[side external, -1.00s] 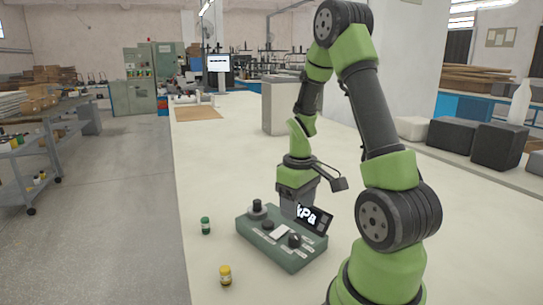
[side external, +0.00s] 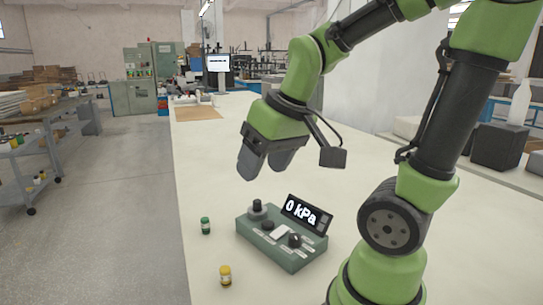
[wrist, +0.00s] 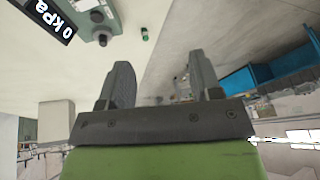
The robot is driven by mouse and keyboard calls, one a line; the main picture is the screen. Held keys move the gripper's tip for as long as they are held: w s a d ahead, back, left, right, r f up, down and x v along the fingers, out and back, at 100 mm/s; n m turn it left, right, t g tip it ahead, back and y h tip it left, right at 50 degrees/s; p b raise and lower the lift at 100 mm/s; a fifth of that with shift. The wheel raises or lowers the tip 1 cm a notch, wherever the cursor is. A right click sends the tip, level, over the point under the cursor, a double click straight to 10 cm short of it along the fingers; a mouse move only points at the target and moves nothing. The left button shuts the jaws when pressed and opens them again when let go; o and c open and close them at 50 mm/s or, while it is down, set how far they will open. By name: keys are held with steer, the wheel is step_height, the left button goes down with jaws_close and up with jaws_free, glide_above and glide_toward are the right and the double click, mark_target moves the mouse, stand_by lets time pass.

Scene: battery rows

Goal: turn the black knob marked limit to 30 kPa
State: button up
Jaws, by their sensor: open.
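A green control box (side external: 290,262) sits on the white table, with a tilted black display (side external: 306,215) that reads 0 kPa. A black knob on a grey round base (side external: 257,207) is at its back left corner. Another black knob (side external: 295,240) is near the front right, and a smaller dark control (side external: 267,226) lies between. The labels are too small to read, so I cannot tell which is marked limit. My gripper (side external: 263,170) is open and empty, in the air above the box. In the wrist view its fingers (wrist: 160,78) stand apart; the display (wrist: 52,17) and a knob (wrist: 103,38) show at upper left.
A green-capped jar (side external: 206,226) stands left of the box, and a yellow jar (side external: 225,275) stands in front left. The table's left edge runs close by the jars. Dark blocks (side external: 497,146) sit at the right rear.

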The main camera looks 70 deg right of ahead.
steer(key=s+a+r+t+y, duration=0.1)
steer(key=s+a+r, duration=0.2)
steer(key=a, duration=0.2)
steer(key=shift+s+a+t, duration=0.15)
steer(key=shift+s+t, duration=0.05)
steer(key=shift+t, duration=0.2)
steer(key=shift+s+a+r+t+y, duration=0.3)
steer(key=shift+s+a+y, duration=0.3)
steer(key=shift+s+a, duration=0.1)
